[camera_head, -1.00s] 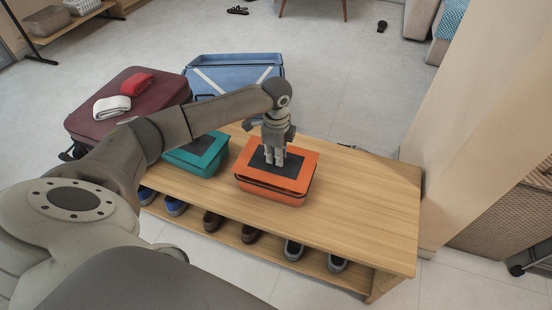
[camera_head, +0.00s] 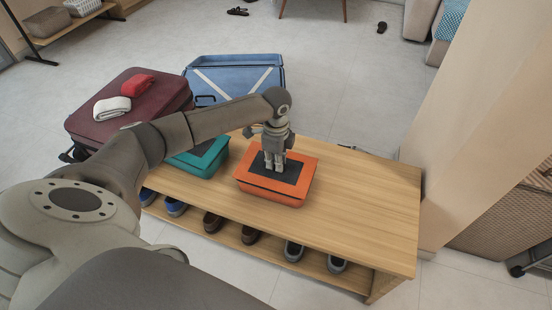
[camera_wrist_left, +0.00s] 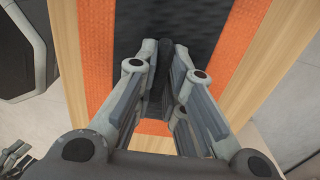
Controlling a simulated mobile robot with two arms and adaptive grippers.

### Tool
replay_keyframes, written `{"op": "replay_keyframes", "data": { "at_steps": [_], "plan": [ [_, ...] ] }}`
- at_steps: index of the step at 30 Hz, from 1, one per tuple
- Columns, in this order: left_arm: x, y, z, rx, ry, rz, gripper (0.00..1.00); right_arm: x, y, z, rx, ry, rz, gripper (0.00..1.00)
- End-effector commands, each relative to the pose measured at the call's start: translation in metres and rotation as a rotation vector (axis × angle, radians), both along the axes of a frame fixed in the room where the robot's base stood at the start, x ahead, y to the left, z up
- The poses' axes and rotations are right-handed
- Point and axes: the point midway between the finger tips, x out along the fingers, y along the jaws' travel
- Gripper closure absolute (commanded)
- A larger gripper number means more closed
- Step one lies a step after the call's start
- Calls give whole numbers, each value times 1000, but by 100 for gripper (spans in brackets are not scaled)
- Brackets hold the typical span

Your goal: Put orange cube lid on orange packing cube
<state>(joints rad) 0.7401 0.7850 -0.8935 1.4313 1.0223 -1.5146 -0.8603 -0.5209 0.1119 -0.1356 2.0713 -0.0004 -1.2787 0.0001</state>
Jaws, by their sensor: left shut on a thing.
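The orange cube lid (camera_head: 302,172), with a dark mesh panel in its middle, lies over the orange packing cube (camera_head: 272,197) on the wooden bench. The lid looks level and roughly lined up with the cube, and only a thin dark line shows between them at the front. My left gripper (camera_head: 274,165) points down at the middle of the panel, shut on the lid. In the left wrist view its fingers (camera_wrist_left: 165,55) are close together over the dark panel, with the lid's orange border (camera_wrist_left: 95,55) on both sides. The exact grip spot is hidden between the fingers. My right gripper is out of view.
A teal packing cube (camera_head: 197,160) stands to the left on the wooden bench (camera_head: 365,205). Behind are a maroon suitcase (camera_head: 150,102) with folded clothes and an open blue suitcase (camera_head: 235,75). Shoes sit on the shelf below. The bench's right part is clear.

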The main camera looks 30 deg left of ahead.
Motion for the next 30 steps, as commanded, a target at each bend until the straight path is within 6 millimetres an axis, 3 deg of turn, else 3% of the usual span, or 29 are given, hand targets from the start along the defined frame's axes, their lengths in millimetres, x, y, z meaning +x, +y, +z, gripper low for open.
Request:
{"op": "replay_keyframes", "data": {
  "at_steps": [1,2,7,20,23,30],
  "plan": [
    [0,0,0,0,-1,0,100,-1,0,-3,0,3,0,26],
    [0,0,0,0,0,0,88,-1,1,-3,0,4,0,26],
    [0,0,0,0,-1,0,67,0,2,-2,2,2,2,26],
    [1,0,4,0,-3,-1,67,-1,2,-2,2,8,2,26],
    [1,0,12,1,-4,-1,67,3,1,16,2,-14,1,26],
    [1,0,53,0,-3,0,67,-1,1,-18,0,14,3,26]
  ]
}}
